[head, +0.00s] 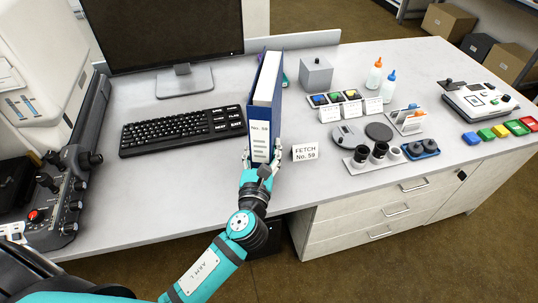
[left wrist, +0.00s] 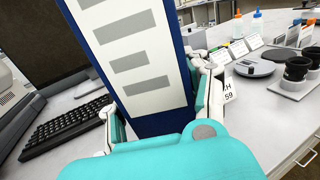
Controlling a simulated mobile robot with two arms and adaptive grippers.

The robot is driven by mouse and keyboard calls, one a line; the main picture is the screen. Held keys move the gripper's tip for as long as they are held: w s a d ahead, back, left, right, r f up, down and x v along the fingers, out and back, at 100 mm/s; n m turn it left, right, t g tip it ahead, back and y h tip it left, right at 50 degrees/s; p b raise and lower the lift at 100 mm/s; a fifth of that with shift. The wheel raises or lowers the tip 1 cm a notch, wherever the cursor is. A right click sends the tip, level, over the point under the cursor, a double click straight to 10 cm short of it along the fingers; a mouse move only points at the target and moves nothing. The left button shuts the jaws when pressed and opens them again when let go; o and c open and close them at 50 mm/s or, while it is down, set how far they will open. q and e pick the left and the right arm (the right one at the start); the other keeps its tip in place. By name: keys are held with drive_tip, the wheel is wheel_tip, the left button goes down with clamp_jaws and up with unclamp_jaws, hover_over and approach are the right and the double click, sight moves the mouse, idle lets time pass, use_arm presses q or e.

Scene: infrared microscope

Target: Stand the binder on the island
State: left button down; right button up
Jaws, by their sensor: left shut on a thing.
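A blue binder (head: 265,100) with a white spine label reading No. 59 stands upright in the middle of the island (head: 310,184), right of the keyboard. It also fills the middle of the left wrist view (left wrist: 140,60). My left gripper (head: 262,164) is shut on the lower part of the binder, with one finger on each side of the spine. In the left wrist view the fingers (left wrist: 160,120) flank the binder. Whether the binder's bottom edge touches the island top is hidden by the gripper. My right gripper is in neither view.
A sign reading FETCH No. 59 (head: 305,152) stands just right of the binder. The keyboard (head: 183,130) and monitor (head: 165,35) are to the left. Eyepieces (head: 379,150), sample trays (head: 335,100) and bottles (head: 375,74) crowd the right side. The island's front edge is close.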

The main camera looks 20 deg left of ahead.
use_arm(q)
drive_tip(key=f, duration=0.1)
drive_tip(key=w+f, duration=0.1)
drive_tip(key=d+f+b, duration=0.1)
drive_tip(key=shift+w+f, duration=0.15)
drive_tip(key=shift+f, duration=0.1)
drive_tip(key=c, duration=0.6)
unclamp_jaws()
drive_tip(key=shift+f, duration=0.1)
drive_tip(key=shift+b+v, duration=1.1)
drive_tip(key=shift+v, duration=5)
